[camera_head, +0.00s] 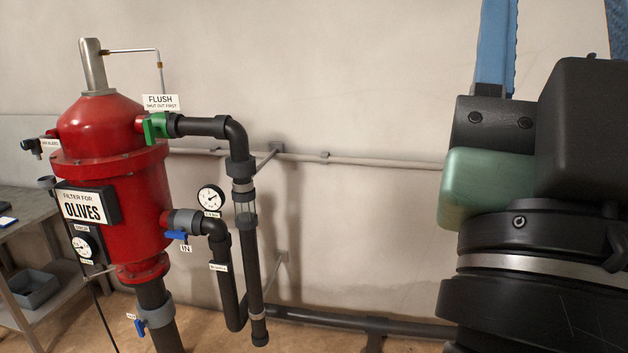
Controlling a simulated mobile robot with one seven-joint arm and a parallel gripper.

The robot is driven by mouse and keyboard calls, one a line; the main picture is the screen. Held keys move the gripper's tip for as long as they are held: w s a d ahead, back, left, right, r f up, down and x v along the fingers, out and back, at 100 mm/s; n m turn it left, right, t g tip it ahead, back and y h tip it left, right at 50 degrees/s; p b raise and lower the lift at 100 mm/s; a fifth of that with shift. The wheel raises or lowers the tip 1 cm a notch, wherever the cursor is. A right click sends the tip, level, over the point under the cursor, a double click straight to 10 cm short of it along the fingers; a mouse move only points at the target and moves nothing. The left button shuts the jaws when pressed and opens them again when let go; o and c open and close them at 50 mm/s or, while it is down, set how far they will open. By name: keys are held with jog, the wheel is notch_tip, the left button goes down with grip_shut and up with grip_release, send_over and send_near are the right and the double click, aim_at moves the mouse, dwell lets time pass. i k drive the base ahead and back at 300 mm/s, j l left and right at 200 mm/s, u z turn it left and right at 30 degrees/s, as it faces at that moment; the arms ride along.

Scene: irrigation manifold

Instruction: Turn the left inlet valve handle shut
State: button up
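A blue valve handle (176,235) sits on the grey inlet fitting (184,221) at the red filter's right side, just above a tag reading IN. Only one handle carries an IN tag, so I cannot tell which one is meant by left. Another blue handle (140,327) is on the lower outlet pipe. My gripper (556,25) rises at the right edge, well apart from the handles. Its two blue fingers show with bare wall between them. Their tips are cut off by the top edge, and no held object shows.
The red filter tank (108,135) stands at the left, with a green flush handle (155,127) and black pipes (254,270) beside it. A pressure gauge (210,197) is above the inlet. A grey bench (25,230) is at far left.

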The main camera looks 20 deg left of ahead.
aim_at(179, 234)
jog(key=i+u, duration=0.15)
jog(key=u, duration=1.85)
